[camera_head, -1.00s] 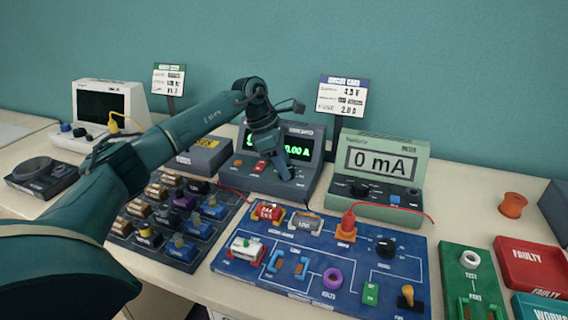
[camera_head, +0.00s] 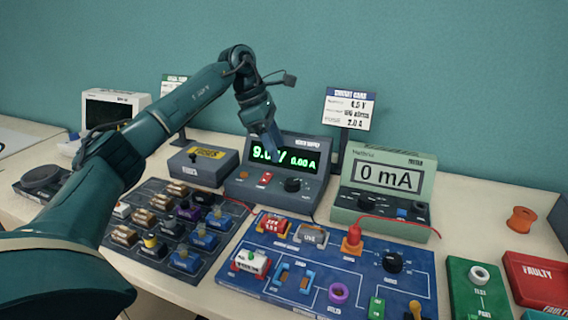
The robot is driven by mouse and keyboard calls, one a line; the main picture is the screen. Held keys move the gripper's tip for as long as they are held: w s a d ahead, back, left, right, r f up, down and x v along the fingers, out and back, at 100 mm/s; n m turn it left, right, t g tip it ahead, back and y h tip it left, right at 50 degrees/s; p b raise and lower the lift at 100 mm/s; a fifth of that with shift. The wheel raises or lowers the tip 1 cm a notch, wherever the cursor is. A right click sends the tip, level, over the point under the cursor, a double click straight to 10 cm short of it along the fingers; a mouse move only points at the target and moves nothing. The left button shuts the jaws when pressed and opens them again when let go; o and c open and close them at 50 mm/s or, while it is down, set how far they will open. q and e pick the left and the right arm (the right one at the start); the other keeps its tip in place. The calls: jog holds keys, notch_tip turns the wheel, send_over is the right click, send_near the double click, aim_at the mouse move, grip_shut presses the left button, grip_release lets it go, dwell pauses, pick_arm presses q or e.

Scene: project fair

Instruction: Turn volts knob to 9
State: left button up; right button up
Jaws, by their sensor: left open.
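The power supply (camera_head: 238,184) is a dark grey unit at the back middle of the bench. Its green display (camera_head: 305,162) reads 9 point something, with the digits after the point partly covered by my gripper, and 0.00 A. A black knob (camera_head: 292,185) is on the right of its front panel; its label and pointer are too small to read. My left gripper (camera_head: 275,151) is open and empty, pointing down in front of the display, above the knob and apart from it. My right gripper is out of view.
A green meter (camera_head: 344,198) reading 0 mA stands to the right. A blue circuit board (camera_head: 240,284) and a dark tray of components (camera_head: 122,231) lie in front. A spec card (camera_head: 348,108) stands behind. Red leads cross near the meter.

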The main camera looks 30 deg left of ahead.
pick_arm(q)
jog(key=shift+v, duration=1.85)
